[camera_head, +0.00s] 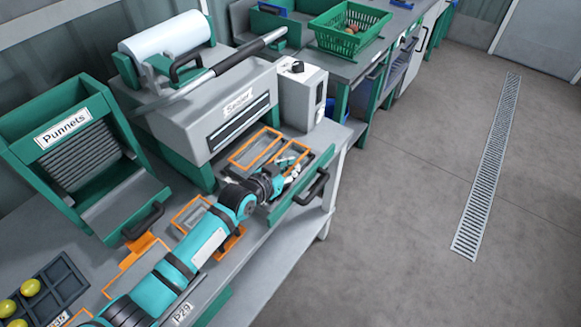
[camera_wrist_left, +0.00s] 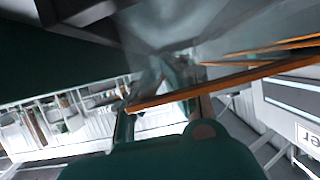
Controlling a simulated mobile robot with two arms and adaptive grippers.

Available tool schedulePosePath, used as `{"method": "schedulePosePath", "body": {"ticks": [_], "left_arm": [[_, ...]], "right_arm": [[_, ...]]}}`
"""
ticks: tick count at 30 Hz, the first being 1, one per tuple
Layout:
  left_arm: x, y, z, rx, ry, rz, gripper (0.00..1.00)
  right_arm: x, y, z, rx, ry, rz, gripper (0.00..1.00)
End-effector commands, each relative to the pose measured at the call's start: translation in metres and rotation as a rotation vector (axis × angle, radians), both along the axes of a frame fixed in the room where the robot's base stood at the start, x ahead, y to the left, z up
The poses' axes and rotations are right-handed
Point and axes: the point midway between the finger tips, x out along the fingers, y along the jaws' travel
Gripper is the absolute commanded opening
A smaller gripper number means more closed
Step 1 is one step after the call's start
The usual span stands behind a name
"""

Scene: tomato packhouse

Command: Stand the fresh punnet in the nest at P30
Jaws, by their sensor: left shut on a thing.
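My left gripper (camera_head: 290,172) is over the sealer's pulled-out drawer (camera_head: 318,178), at the right-hand of two orange-rimmed nests (camera_head: 288,148). It is shut on a clear, faint thing, taken to be the fresh punnet (camera_wrist_left: 168,32), which is hard to make out. In the left wrist view the gripper (camera_wrist_left: 165,105) has an orange rim crossing close by its fingers. I cannot tell whether the punnet touches the nest. The other nest (camera_head: 243,160) beside it looks empty. No P30 label is readable. My right gripper is out of view.
The sealer (camera_head: 215,105) with its long lever stands behind the drawer. A green Punnets dispenser (camera_head: 70,150) stands at left. A dark tray with yellow tomatoes (camera_head: 30,287) is at lower left. A green basket (camera_head: 345,35) is farther back. The floor at right is clear.

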Motion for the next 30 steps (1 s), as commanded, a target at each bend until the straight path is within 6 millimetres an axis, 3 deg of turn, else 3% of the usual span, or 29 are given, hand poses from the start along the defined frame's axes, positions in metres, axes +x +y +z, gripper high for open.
{"method": "schedulePosePath", "body": {"ticks": [2,3,8,20,30], "left_arm": [[0.000,0.000,-0.003,0.000,0.000,0.000,0.00],[0.000,0.000,-0.003,0.000,0.000,0.000,0.10],[0.000,0.000,-0.002,0.000,0.000,0.000,0.31],[-0.005,0.004,0.002,0.001,0.001,0.001,0.31],[-0.052,0.038,0.025,0.002,0.000,-0.001,0.31]], "right_arm": [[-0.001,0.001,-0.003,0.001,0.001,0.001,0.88],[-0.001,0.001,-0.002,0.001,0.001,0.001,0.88],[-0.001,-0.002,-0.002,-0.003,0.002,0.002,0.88],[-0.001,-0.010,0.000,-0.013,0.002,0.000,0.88],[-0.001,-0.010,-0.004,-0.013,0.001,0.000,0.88]]}}
